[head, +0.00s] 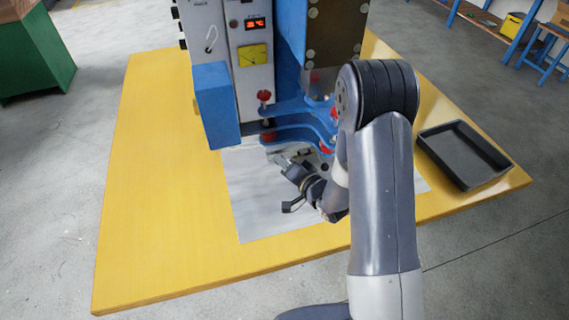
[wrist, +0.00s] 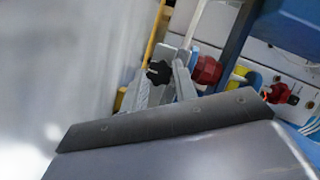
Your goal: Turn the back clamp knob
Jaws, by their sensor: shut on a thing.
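A black lobed knob (wrist: 158,72) shows in the wrist view, at the tips of my gripper's grey fingers. My gripper (wrist: 163,77) is shut on this knob, with one finger on each side. In the head view my gripper (head: 279,158) reaches in low at the front of the blue and white machine (head: 243,75), just below its blue clamp arms (head: 295,117). The knob is too small or hidden to make out there, and I cannot tell from the pictures alone whether it is the back one.
Red knobs (head: 264,96) sit on the blue arms; another red part (wrist: 207,70) is close beside my fingers. A grey sheet (head: 255,205) lies on the yellow table (head: 150,210). A black tray (head: 463,153) stands at the right. The table's left side is clear.

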